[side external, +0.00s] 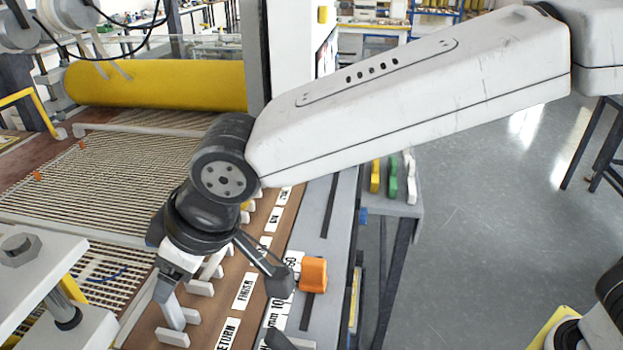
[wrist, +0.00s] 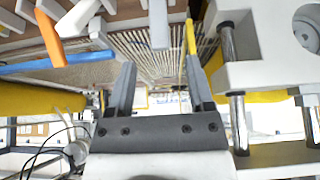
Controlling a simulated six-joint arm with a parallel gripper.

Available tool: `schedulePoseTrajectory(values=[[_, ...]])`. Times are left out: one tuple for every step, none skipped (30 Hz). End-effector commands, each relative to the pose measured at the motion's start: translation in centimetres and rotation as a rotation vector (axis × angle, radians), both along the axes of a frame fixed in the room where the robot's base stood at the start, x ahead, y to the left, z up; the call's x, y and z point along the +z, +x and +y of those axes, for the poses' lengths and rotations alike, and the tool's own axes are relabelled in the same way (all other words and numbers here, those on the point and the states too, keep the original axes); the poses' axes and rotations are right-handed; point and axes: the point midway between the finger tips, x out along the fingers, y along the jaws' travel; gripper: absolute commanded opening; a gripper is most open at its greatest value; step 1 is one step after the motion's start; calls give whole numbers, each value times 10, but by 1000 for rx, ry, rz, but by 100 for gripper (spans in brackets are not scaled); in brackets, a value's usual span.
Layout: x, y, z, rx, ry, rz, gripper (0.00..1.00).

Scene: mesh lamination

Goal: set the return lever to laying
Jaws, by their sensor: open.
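The RETURN label (side external: 228,334) lies on the brown lever panel at the lower middle of the side view. White lever handles stand in a row beside the labels, and the nearest one (side external: 172,338) is close to my fingertips. I cannot tell for sure which handle is the return lever. My gripper (side external: 171,318) points down over this row; its fingers partly hide the handles. In the wrist view my gripper (wrist: 160,62) has its two grey fingers apart with nothing held between them. A white bar (wrist: 158,25) shows beyond the gap. Contact with a lever cannot be told.
A FINISH label (side external: 244,290) sits farther up the panel. An orange knob (side external: 313,273) is right of the panel. The slatted mesh bed (side external: 110,165) and yellow roll (side external: 155,85) lie left and behind. A white clamp block (side external: 30,250) stands close at left. Floor at right is open.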

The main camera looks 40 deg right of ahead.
Motion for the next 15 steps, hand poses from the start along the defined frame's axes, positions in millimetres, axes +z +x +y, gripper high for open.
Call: schedulePoseTrajectory(values=[[0,1,1,-1,-5,5,68],[0,2,1,-1,-9,9,68],[0,3,2,-3,-16,15,68],[0,4,3,-3,-23,21,68],[0,5,4,-5,-30,28,68],[0,7,6,-6,-44,39,68],[0,8,7,-7,-54,48,68],[0,10,8,-9,-65,58,68],[0,11,10,-10,-82,75,68],[0,13,11,-11,-97,87,68],[0,14,12,-11,-111,101,68],[0,16,14,-13,-131,120,68],[1,17,15,-13,-147,135,68],[1,18,17,-14,-163,151,68],[1,20,18,-14,-182,171,68]])
